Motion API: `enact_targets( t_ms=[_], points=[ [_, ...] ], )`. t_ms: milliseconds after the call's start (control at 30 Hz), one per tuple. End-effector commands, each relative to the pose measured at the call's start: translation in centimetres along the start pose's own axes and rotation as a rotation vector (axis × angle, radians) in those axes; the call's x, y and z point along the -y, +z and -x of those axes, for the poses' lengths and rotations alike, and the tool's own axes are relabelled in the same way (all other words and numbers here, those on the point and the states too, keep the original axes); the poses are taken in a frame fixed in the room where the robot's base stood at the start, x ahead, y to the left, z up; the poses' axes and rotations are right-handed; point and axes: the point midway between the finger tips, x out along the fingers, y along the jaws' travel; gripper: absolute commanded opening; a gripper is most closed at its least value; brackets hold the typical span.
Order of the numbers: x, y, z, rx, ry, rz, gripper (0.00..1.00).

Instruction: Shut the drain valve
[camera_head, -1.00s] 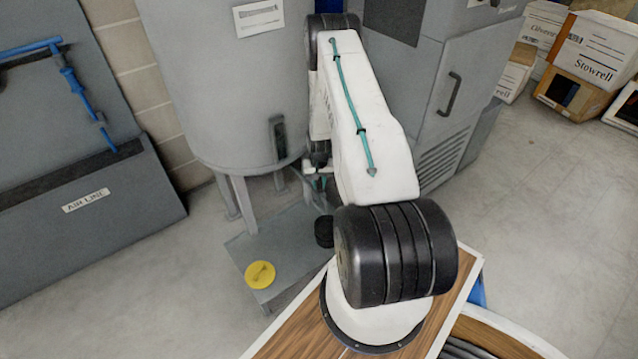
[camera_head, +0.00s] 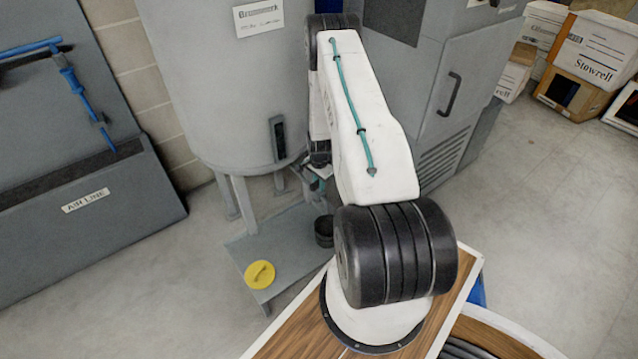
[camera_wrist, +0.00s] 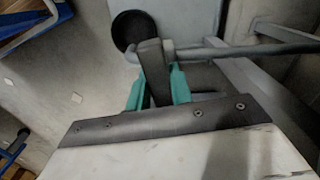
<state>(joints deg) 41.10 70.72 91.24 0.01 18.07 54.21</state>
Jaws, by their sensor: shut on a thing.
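The grey tank (camera_head: 215,90) stands on legs left of my arm. In the wrist view, the drain valve's dark grey lever (camera_wrist: 153,72) sits between the teal fingers of my gripper (camera_wrist: 156,88), which is shut on it. A grey pipe (camera_wrist: 245,49) runs from the lever's far end to the right. Whether the valve is open or shut I cannot tell. In the head view my gripper (camera_head: 318,178) is below the tank's lower edge, small and partly hidden by my arm. A black round cup (camera_head: 324,231) stands just below it; it also shows in the wrist view (camera_wrist: 133,29).
A low grey stand (camera_head: 240,247) under the tank bears the cup and a yellow round lid (camera_head: 260,274). Tank legs (camera_head: 243,205) stand close to my gripper. A grey cabinet (camera_head: 450,90) is on the right.

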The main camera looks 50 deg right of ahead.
Motion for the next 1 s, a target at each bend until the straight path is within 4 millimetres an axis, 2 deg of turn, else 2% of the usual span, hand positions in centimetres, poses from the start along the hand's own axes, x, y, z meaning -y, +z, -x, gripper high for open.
enact_targets(
  t_ms=[300,867,900,967,1000],
  points=[
    [0.05,-0.07,0.05,-0.001,-0.001,-0.131,0.00],
    [0.07,-0.07,0.06,-0.001,-0.002,-0.161,0.00],
    [0.07,-0.07,0.06,-0.001,-0.002,-0.161,0.28],
    [0.06,-0.06,0.06,-0.001,-0.002,-0.160,0.44],
    [0.05,-0.06,0.05,-0.001,-0.001,-0.160,0.44]
  ],
)
